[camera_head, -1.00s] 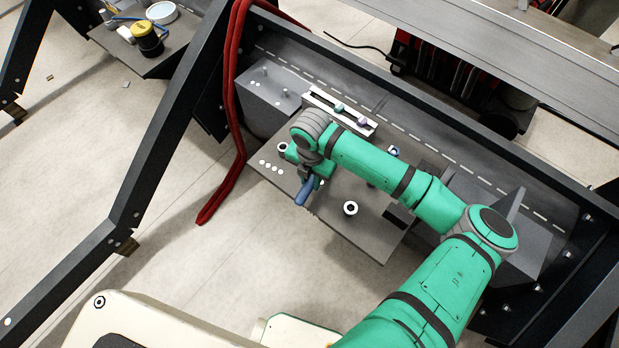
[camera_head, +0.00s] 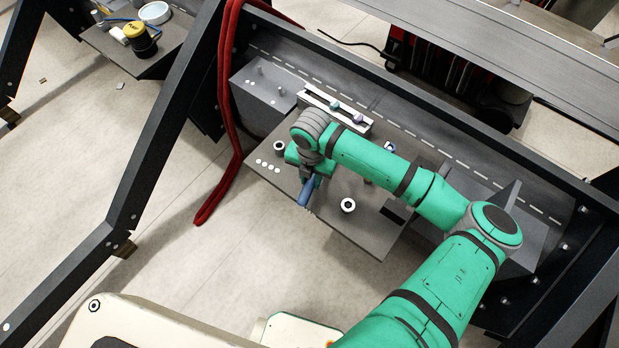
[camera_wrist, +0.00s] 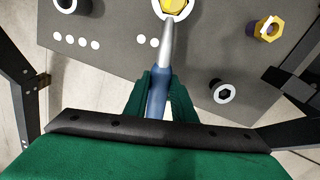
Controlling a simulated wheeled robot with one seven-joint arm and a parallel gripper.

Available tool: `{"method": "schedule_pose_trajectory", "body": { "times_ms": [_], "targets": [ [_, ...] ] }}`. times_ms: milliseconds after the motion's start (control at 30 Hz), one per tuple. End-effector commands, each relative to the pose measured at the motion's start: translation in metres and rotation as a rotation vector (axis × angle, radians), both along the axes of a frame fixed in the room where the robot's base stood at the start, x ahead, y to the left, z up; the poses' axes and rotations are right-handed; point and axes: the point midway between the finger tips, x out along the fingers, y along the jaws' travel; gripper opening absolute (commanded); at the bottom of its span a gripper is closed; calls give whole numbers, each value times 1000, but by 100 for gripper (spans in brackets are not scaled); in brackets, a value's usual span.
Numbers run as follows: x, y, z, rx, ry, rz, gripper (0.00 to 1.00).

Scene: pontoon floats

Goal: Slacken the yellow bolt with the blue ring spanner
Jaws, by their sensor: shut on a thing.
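The blue ring spanner has a blue handle (camera_head: 306,192) and a silver shank, seen in the wrist view (camera_wrist: 167,42). My gripper (camera_head: 312,172) is shut on the blue handle; its green fingers flank the handle in the wrist view (camera_wrist: 156,98). The yellow bolt (camera_wrist: 173,5) is at the top edge of the wrist view, partly cut off, inside a white circle. The spanner's far end meets the bolt in that view; I cannot tell whether the ring is fully around it. In the head view my arm hides the bolt.
The grey plate (camera_head: 365,236) carries a black-and-white round fitting (camera_head: 348,205) and another (camera_head: 279,147). A yellow hex piece (camera_wrist: 268,28) stands at right in the wrist view. A red hose (camera_head: 226,110) hangs left. A rail (camera_head: 338,108) lies behind my wrist.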

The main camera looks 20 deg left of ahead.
Motion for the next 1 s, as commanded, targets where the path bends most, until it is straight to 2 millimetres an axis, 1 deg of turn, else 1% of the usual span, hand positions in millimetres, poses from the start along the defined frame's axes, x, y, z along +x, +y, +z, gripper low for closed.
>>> {"method": "schedule_pose_trajectory", "body": {
  "times_ms": [267,700,1000],
  "targets": [
    [-2,0,0,-1,4,8,0],
    [-2,-9,0,-1,4,89,0],
    [-2,-10,0,-1,3,92,0]
  ]
}}
